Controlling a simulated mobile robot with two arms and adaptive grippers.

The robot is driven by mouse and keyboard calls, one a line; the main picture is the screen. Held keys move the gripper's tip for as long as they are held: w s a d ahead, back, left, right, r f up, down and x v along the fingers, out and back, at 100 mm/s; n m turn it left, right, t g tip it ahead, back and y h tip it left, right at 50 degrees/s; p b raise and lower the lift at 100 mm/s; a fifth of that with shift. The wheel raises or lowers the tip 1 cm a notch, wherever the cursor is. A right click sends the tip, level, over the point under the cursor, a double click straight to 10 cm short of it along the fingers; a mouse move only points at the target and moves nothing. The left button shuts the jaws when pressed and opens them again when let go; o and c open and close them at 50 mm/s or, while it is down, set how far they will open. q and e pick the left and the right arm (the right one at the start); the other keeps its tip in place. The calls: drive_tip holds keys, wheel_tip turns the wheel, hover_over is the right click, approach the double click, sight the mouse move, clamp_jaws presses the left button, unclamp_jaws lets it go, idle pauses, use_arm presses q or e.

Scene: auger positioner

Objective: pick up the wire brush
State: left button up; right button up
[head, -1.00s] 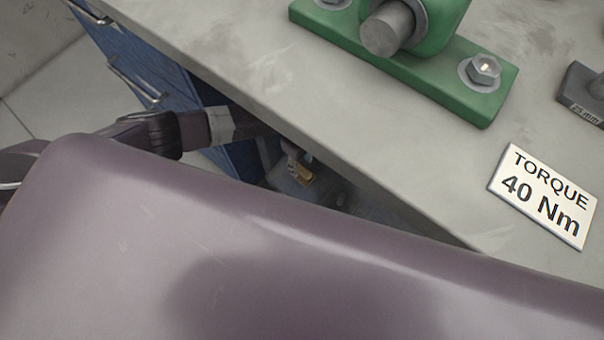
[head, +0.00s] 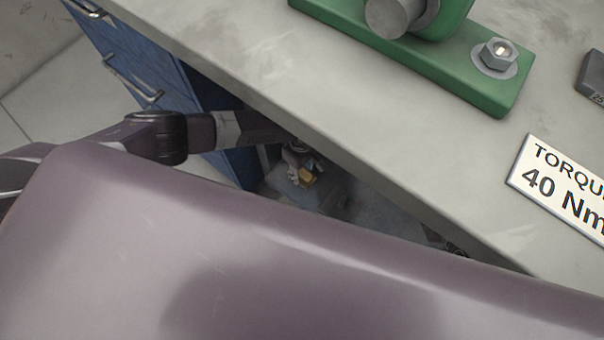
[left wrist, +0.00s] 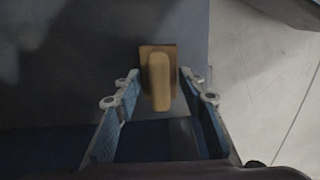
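The wire brush (left wrist: 159,78), a tan wooden block with a raised grip, lies on a dark blue-grey surface in the left wrist view. In the head view it is a small tan patch (head: 307,178) below the bench edge. My left gripper (left wrist: 160,80) is open, with one finger on each side of the brush and gaps showing. Whether the fingertips are level with the brush or above it is hard to tell. In the head view my left gripper (head: 302,168) is small and shaded. The brush's bristles are hidden. I cannot make out my right gripper.
The grey bench top (head: 270,70) overhangs beside my left arm. On it are a green bolted bracket (head: 430,60) and a torque sign (head: 565,190). Blue drawers (head: 150,75) with metal handles stand at the left. Pale floor (left wrist: 265,90) shows right of the dark surface.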

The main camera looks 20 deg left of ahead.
use_arm(q)
clamp_jaws()
idle(0.5)
wheel_tip(320, 180, up, 3)
drive_tip(key=shift+r+p, duration=0.15)
drive_tip(key=shift+p, duration=0.75)
wheel_tip(320, 180, up, 3)
drive_tip(key=shift+f+p, duration=0.1)
drive_tip(key=shift+p, duration=0.55)
wheel_tip(320, 180, up, 3)
drive_tip(key=shift+p, duration=0.75)
use_arm(e)
drive_tip(key=s+d+f+g+h, duration=0.1)
drive_tip(key=s+d+f+g, duration=0.15)
drive_tip(key=s, duration=0.35)
drive_tip(key=s+d+f+g+h, duration=0.1)
drive_tip(key=s+d+g, duration=0.1)
drive_tip(key=s+g, duration=0.35)
use_arm(q)
wheel_tip(320, 180, up, 11)
drive_tip(key=p, duration=0.3)
use_arm(e)
wheel_tip(320, 180, down, 14)
drive_tip(key=a+t, duration=0.1)
drive_tip(key=shift+r, duration=0.25)
